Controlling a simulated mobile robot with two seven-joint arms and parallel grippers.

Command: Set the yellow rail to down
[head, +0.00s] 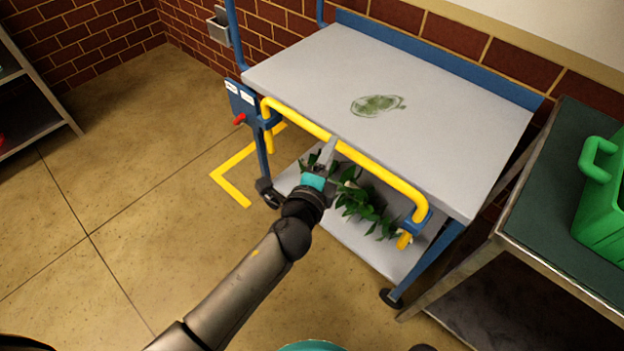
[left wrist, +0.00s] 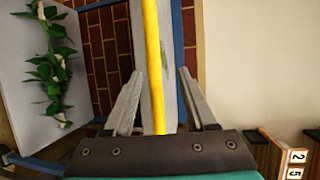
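The yellow rail (head: 375,168) runs along the front edge of a blue-framed cart (head: 440,130), at about the height of its grey top. Its ends bend down at the cart's front corners. My left gripper (head: 328,152) is at the middle of the rail, reaching in from the front. In the left wrist view the rail (left wrist: 153,60) passes between the two fingers of the left gripper (left wrist: 160,74). The fingers are spread, with a gap on each side of the rail. My right gripper is out of view.
Leafy green stems with pale flowers (head: 362,205) lie on the cart's lower shelf. A red knob (head: 239,119) sits at the left post. A bench with a green container (head: 604,200) stands close at right. The floor at left is clear.

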